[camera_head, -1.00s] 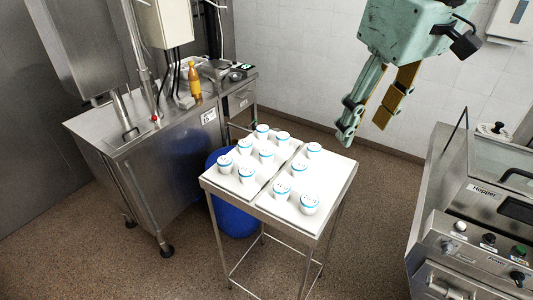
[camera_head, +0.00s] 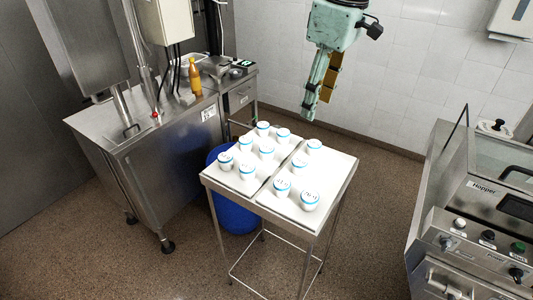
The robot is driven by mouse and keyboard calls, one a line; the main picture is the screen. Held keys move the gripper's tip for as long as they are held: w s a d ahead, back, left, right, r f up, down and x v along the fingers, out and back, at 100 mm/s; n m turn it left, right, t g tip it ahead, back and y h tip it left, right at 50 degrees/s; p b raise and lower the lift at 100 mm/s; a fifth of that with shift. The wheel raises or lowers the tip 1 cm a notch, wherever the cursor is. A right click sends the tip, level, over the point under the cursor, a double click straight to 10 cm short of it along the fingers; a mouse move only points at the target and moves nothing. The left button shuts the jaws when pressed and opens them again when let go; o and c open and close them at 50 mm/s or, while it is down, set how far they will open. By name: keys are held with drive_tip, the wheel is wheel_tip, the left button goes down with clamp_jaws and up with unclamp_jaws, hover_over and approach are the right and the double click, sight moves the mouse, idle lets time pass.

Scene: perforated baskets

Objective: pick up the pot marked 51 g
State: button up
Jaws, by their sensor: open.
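Several small white pots with blue bands stand upright on a two-part white table top (camera_head: 270,205). One pot (camera_head: 310,201) is at the front right, with another pot (camera_head: 282,187) beside it and a third pot (camera_head: 314,147) at the back right. My gripper (camera_head: 318,108) is open and empty, pointing down, and appears above the back right of the table, apart from the pots.
A steel counter (camera_head: 120,143) with an orange bottle (camera_head: 195,77) and a scale-like device (camera_head: 242,65) stands at the left. A blue bin (camera_head: 235,215) is partly hidden behind the table. A steel machine (camera_head: 470,240) with knobs is at the right. Brown floor lies between.

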drive_tip(key=w+a+f+n, duration=0.4)
drive_tip(key=w+a+f, duration=0.2)
drive_tip(key=w+f, duration=0.4)
drive_tip(key=n+g, duration=0.1)
drive_tip(key=n, duration=0.2)
hover_over(267, 148)
drive_tip(key=d, duration=0.2)
wheel_tip(267, 148, down, 8)
drive_tip(key=shift+w+a+r, duration=0.15)
drive_tip(key=shift+w+r, duration=0.05)
drive_tip(key=shift+f, duration=0.15)
drive_tip(key=shift+a+f, duration=0.15)
drive_tip(key=shift+f, duration=1.25)
drive_tip(key=shift+a+f, duration=0.2)
drive_tip(key=shift+f, duration=1.15)
drive_tip(key=shift+a+f, duration=0.15)
drive_tip(key=shift+f, duration=1.25)
drive_tip(key=shift+s+f, duration=0.1)
drive_tip(key=shift+f, duration=0.05)
drive_tip(key=shift+a+f, duration=0.2)
drive_tip(key=shift+f, duration=1)
drive_tip(key=shift+a+f, duration=0.15)
drive_tip(key=shift+f, duration=1.05)
